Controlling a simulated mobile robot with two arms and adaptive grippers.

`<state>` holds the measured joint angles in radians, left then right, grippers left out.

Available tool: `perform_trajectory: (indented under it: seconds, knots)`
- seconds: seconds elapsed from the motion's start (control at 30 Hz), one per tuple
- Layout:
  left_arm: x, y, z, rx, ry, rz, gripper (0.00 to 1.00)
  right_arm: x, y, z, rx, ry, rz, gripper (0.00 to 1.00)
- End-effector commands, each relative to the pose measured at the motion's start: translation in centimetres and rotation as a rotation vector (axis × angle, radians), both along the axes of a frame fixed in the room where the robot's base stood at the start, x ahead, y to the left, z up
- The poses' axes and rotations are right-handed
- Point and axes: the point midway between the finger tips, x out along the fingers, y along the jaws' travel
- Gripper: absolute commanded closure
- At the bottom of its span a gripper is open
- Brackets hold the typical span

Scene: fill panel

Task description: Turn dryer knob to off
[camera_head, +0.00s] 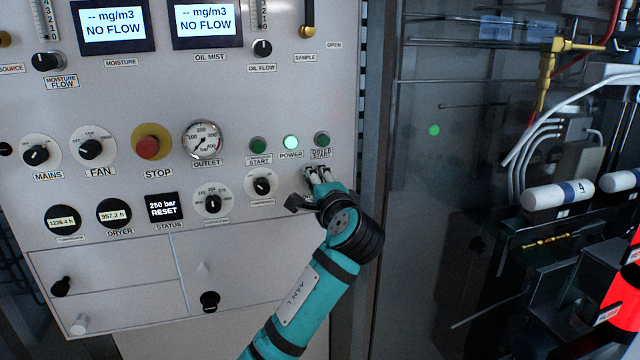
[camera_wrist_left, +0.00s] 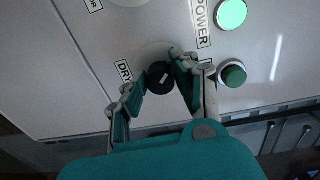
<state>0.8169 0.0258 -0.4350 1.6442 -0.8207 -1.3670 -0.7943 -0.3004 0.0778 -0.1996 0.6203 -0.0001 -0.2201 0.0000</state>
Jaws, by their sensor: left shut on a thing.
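The dryer knob (camera_wrist_left: 160,77) is a round black knob with a white mark on a pale round plate, beside a partly covered label starting "DRY". My left gripper (camera_wrist_left: 160,82) has its fingers on both sides of this knob and is shut on it. In the head view my left gripper (camera_head: 318,178) reaches the panel's right part, just under the green start button, and hides the knob. The white mark on the knob is slanted in the wrist view; which label it points to cannot be read. My right gripper is not in view.
The lit power button (camera_head: 291,142) and green dryer start button (camera_head: 322,139) sit just above my gripper. The compressor knob (camera_head: 262,186) is close on the left. Farther left are the outlet gauge (camera_head: 203,140) and red stop button (camera_head: 148,147). A glass cabinet (camera_head: 440,170) stands right.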

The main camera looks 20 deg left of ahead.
Motion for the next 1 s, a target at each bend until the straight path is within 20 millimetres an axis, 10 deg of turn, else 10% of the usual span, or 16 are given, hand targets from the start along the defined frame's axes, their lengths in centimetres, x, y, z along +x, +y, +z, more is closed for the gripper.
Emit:
perform_trajectory:
  seconds: [0.2,0.57,1.0]
  knots:
    - [0.0,-0.1,0.7,0.003,-0.016,-0.006,0.48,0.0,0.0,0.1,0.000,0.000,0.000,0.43]
    - [-0.5,-0.5,0.3,0.002,-0.009,-0.006,0.48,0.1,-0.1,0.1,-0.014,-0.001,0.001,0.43]
    - [-7.5,-5.6,0.8,0.001,-0.010,-0.011,0.48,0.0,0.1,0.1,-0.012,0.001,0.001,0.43]
